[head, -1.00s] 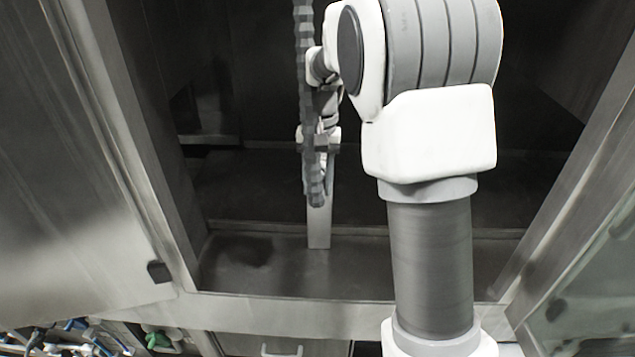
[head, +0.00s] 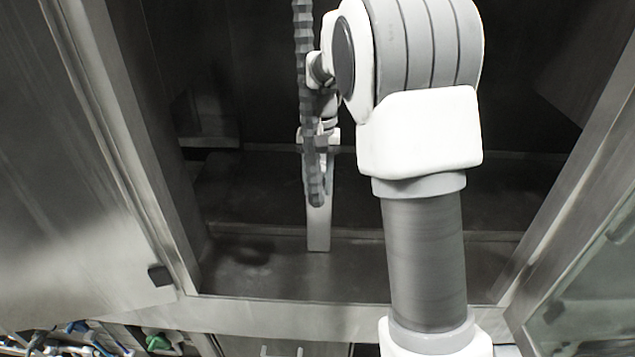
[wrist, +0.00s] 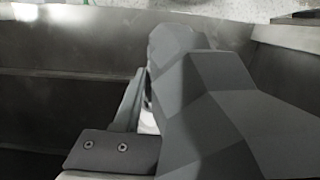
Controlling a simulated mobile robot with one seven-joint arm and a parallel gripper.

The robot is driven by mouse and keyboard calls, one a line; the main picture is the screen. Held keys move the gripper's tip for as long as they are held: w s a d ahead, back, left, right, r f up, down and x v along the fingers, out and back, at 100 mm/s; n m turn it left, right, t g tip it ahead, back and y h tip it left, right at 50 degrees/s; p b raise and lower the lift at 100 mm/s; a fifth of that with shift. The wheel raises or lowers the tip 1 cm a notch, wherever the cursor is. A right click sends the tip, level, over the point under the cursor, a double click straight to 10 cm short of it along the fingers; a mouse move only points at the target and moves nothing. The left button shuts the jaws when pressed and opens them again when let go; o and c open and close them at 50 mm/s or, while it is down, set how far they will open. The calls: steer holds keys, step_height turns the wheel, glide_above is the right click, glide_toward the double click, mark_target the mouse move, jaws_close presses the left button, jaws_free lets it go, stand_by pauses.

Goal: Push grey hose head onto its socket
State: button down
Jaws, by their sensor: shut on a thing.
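The grey ribbed hose (head: 304,60) hangs from the top of the head view and ends low, in front of my gripper (head: 322,165). In the wrist view the hose (wrist: 215,95) is a large, faceted dark grey shape filling the middle and right. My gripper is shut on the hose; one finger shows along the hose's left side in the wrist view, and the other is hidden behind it. A pale upright bar (head: 318,232) stands below the hose end in the head view. I cannot make out the socket clearly in either view.
The washer's metal opening has a left frame post (head: 150,190), a right frame post (head: 560,190) and a front sill (head: 300,315). The chamber floor (head: 260,265) is bare. Coloured pipes and a green part (head: 157,342) lie below left.

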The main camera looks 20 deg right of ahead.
steer(key=shift+w, duration=0.15)
steer(key=shift+c, duration=2)
jaws_free()
steer(key=s+a+b, duration=0.3)
steer(key=s, duration=0.7)
steer(key=shift+s+a, duration=0.2)
steer(key=shift+s, duration=0.1)
